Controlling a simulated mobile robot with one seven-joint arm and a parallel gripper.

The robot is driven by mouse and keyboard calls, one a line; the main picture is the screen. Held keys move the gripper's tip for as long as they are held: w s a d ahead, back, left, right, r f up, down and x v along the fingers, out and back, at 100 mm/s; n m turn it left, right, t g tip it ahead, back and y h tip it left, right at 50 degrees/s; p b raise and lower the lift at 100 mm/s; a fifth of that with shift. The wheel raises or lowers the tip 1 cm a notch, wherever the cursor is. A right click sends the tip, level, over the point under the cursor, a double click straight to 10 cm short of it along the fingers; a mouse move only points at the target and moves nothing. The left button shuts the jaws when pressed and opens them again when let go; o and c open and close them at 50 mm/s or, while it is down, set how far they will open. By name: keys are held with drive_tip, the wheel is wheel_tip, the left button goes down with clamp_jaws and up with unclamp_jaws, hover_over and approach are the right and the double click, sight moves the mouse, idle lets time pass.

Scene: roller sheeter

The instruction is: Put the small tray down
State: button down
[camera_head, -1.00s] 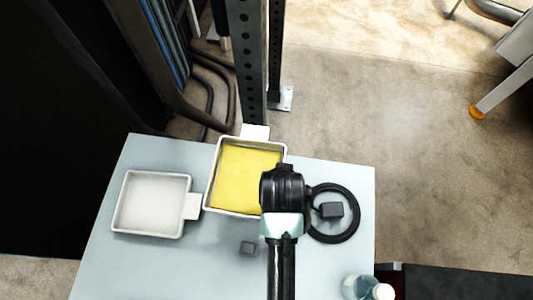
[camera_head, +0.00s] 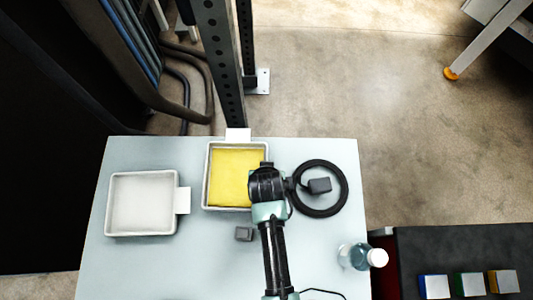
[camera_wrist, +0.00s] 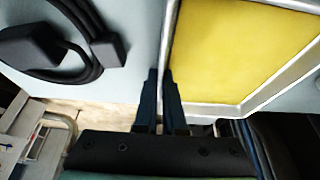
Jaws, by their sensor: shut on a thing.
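The small tray (camera_head: 206,187) has pale metal walls, a light tab at its far edge and a flat yellow layer (camera_head: 232,180) inside. It is level, over or on the back middle of the table; I cannot tell whether its base touches. My gripper (camera_wrist: 159,76) is shut on the tray's side wall, which runs between the fingers in the wrist view (camera_wrist: 172,30). In the head view my wrist covers the tray's near right corner and hides the fingertips.
An empty white tray (camera_head: 112,205) lies left on the pale table (camera_head: 180,265). A black coiled cable (camera_head: 343,185) lies close right of the small tray. A small grey block (camera_head: 243,234) is in front, and a clear bottle (camera_head: 358,257) stands near the right edge. An upright post (camera_head: 220,60) is behind.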

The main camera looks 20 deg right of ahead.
drive_tip(key=shift+f, duration=0.15)
drive_tip(key=c, duration=1)
unclamp_jaws()
